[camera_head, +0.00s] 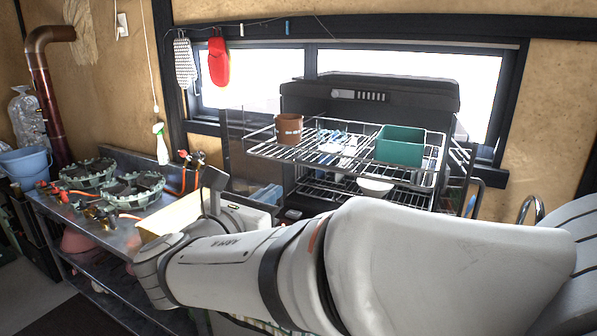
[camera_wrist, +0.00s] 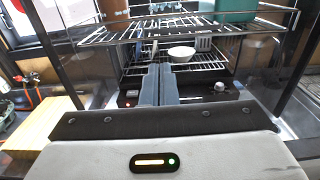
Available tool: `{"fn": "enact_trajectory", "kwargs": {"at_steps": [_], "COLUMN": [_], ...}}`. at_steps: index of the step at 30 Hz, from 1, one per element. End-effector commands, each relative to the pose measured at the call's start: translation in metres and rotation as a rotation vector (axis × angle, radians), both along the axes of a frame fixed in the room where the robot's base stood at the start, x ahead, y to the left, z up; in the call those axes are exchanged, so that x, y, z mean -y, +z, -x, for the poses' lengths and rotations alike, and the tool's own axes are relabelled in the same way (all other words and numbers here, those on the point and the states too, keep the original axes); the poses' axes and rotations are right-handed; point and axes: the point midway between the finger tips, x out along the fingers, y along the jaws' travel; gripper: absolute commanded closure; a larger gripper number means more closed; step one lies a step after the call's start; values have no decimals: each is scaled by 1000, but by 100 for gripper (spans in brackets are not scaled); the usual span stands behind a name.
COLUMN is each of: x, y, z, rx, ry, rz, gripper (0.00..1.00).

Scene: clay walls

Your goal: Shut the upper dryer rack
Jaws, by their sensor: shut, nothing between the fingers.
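The upper dryer rack (camera_head: 283,152) is a wire shelf that sticks out of the dark dish dryer (camera_head: 375,93) in the head view. A brown cup (camera_head: 289,129) and a green bin (camera_head: 400,146) stand on it. In the wrist view the upper rack (camera_wrist: 112,35) crosses the top of the picture, above and beyond my fingers. The lower rack (camera_wrist: 140,68) sits beneath it with a white bowl (camera_wrist: 181,54). My gripper (camera_wrist: 160,70) is shut and empty, pointing toward the dryer below the upper rack's front edge. In the head view my arm hides the dryer's lower front.
A yellow board (camera_wrist: 52,122) lies left of my gripper. A steel counter with green gas burners (camera_head: 132,189) stands at the left. A red mitt (camera_head: 219,63) hangs at the window. A clear panel (camera_head: 238,150) stands at the dryer's left side.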

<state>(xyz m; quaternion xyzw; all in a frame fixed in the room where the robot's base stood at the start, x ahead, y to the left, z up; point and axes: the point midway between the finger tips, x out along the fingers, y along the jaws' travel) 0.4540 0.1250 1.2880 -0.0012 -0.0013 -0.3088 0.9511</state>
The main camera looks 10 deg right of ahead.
Motion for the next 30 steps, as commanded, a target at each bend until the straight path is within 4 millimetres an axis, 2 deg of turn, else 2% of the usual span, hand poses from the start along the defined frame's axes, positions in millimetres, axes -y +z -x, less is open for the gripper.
{"fn": "enact_trajectory", "kwargs": {"at_steps": [9, 15, 21, 30], "x": [38, 57, 66, 67], "y": [1, 1, 0, 0], "z": [-49, -76, -89, -91], "rx": [-2, -2, -1, 0], "ry": [-7, -4, -2, -1], "rz": [0, -2, -2, -3], "gripper": [100, 100, 100, 100]}}
